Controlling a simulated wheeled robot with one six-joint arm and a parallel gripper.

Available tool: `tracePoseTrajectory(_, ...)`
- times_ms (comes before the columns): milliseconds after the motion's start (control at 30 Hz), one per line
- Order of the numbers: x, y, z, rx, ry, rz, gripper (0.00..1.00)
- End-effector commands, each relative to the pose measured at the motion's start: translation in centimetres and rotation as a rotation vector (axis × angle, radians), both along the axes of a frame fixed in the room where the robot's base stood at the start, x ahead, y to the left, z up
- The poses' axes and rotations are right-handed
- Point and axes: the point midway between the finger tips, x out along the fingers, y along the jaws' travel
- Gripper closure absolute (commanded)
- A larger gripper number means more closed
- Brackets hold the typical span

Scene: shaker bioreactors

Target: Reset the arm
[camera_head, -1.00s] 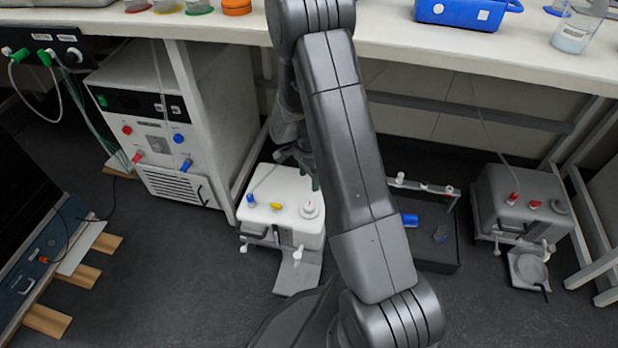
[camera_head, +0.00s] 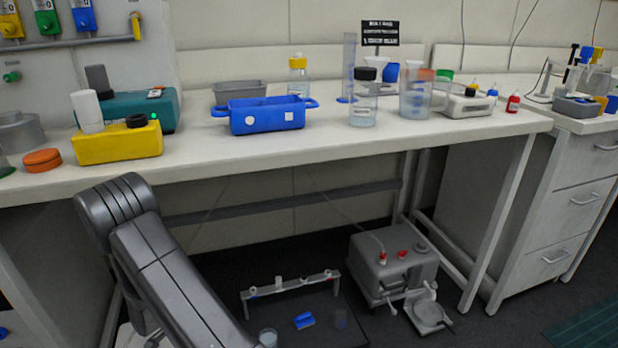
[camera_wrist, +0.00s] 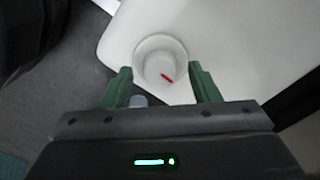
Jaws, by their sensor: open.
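My arm (camera_head: 165,270) shows at the lower left of the head view, bent in front of the bench. Its gripper is out of that view. In the wrist view my gripper (camera_wrist: 160,78) is open, with two green fingers apart. Between and beyond the fingertips is a round white cup-like part (camera_wrist: 160,50) with a red mark inside. It sits on a white surface (camera_wrist: 230,45). A small pale round thing (camera_wrist: 138,101) shows by the left finger. I see nothing held between the fingers.
The bench (camera_head: 330,138) carries a blue tray (camera_head: 266,114), a yellow block (camera_head: 118,143) and several clear vessels. Under it stand a grey box (camera_head: 392,262) and a dark tray (camera_head: 345,315) with small items. Drawers (camera_head: 560,215) stand at right. Dark floor is open at lower right.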

Motion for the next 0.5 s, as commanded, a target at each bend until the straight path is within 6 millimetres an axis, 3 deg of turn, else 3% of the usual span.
tracePoseTrajectory(100, -0.01, 0.0, -0.87, 0.0, 0.0, 0.0, 0.44)
tracePoseTrajectory(500, 0.0, 0.0, -0.62, 0.0, 0.0, 0.015, 0.44)
